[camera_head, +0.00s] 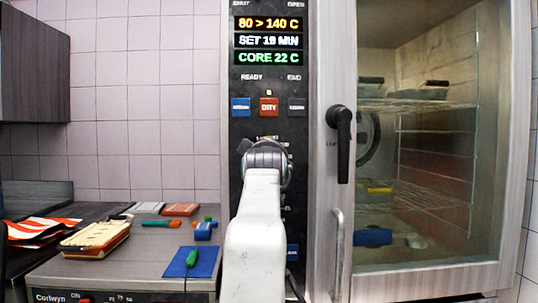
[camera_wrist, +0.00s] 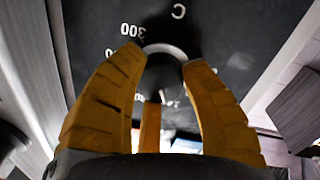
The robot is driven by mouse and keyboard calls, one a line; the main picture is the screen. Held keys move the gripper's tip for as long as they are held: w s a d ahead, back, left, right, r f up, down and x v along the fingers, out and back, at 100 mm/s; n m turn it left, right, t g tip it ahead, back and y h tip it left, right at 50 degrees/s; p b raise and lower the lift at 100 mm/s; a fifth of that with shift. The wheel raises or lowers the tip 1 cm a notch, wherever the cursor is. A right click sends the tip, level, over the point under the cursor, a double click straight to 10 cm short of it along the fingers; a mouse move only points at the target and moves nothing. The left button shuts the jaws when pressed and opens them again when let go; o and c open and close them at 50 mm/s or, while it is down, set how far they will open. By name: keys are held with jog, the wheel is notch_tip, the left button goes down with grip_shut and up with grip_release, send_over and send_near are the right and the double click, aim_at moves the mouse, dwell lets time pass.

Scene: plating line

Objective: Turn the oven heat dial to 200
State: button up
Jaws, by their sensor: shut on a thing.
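The oven (camera_head: 322,130) has a black control panel (camera_head: 270,20). Its display (camera_head: 269,24) reads "80 > 140 C" in amber, then "SET 19 MIN" and "CORE 22 C". In the wrist view the dark round heat dial (camera_wrist: 165,72) with a pale ring sits between the yellow fingers of my gripper (camera_wrist: 165,62), which is shut on it. The printed "300" and "C" show beside the dial. Other numbers are partly hidden by the fingers, and I cannot read the dial's pointer. In the head view my arm hides the dial and fingertips.
The glass oven door (camera_head: 430,230) is closed at the right, with a black handle (camera_head: 341,140). Blue and red buttons (camera_head: 268,107) sit above my wrist.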

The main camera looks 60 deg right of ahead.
jog(key=shift+r+m+p, duration=0.15)
jog(key=shift+m+p, duration=0.85)
jog(key=shift+p, duration=0.1)
jog(key=shift+w+m+p, duration=0.1)
jog(key=shift+m+p, duration=0.9)
jog(key=shift+m, duration=1.2)
jog(key=o, duration=1.2)
jog(key=v, duration=1.2)
jog(key=shift+r, duration=0.15)
jog(key=shift+o, duration=0.3)
